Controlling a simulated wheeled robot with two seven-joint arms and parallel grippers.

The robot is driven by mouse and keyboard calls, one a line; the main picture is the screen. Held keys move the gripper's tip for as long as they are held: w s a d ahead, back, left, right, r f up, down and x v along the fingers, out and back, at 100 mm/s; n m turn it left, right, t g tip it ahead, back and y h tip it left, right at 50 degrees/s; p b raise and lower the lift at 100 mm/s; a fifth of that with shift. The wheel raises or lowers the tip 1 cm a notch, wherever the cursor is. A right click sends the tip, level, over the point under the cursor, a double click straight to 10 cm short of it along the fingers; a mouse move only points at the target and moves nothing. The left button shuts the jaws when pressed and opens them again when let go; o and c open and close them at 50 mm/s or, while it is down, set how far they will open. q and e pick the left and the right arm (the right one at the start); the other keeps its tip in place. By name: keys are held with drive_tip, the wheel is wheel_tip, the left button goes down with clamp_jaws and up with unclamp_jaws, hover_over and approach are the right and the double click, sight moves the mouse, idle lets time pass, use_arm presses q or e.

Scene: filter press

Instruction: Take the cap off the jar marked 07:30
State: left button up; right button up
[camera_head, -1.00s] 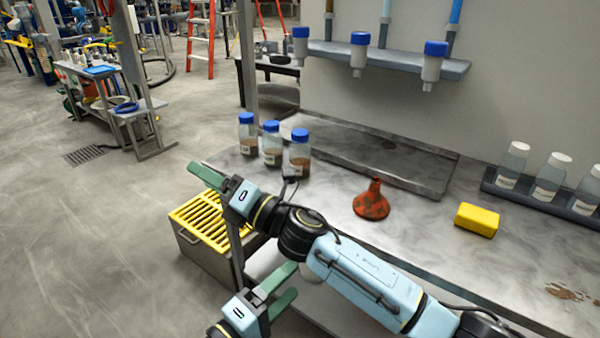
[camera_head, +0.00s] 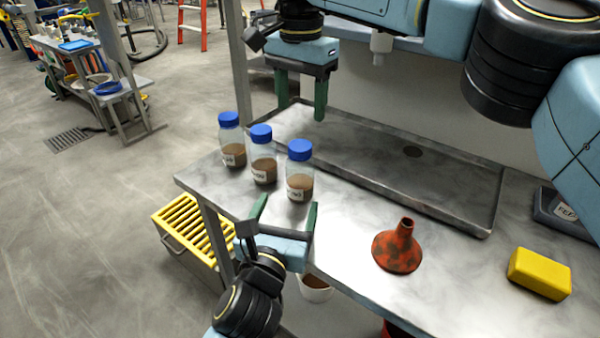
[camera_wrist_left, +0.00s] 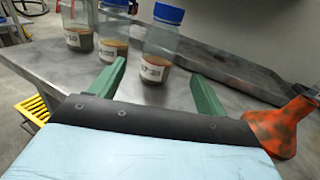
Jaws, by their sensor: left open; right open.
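Three clear jars with blue caps and brown contents stand in a row on the metal bench. The rightmost jar (camera_head: 299,172) has a label that seems to end in 7:30 in the left wrist view (camera_wrist_left: 158,50); its cap (camera_head: 299,150) is on. The middle jar (camera_head: 263,155) and left jar (camera_head: 231,140) are also capped, their labels not clearly readable. My left gripper (camera_head: 287,203) is open and empty, its green fingers pointing at the rightmost jar from the front, low down. My right gripper (camera_head: 302,110) is open and empty, pointing down, above and beyond the jars.
A red stained funnel (camera_head: 399,250) stands right of the jars, and a yellow block (camera_head: 540,273) lies further right. A shallow metal tray (camera_head: 440,200) lies behind. A yellow-grated box (camera_head: 185,222) stands on the floor at left. The bench edge (camera_head: 192,188) is near the jars.

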sight(300, 172)
use_arm(q)
drive_tip(key=x, duration=1.2)
drive_tip(key=shift+w+r, duration=0.1)
drive_tip(key=shift+w, duration=0.2)
use_arm(e)
drive_tip(key=shift+s, duration=0.1)
use_arm(q)
drive_tip(key=shift+c, duration=0.2)
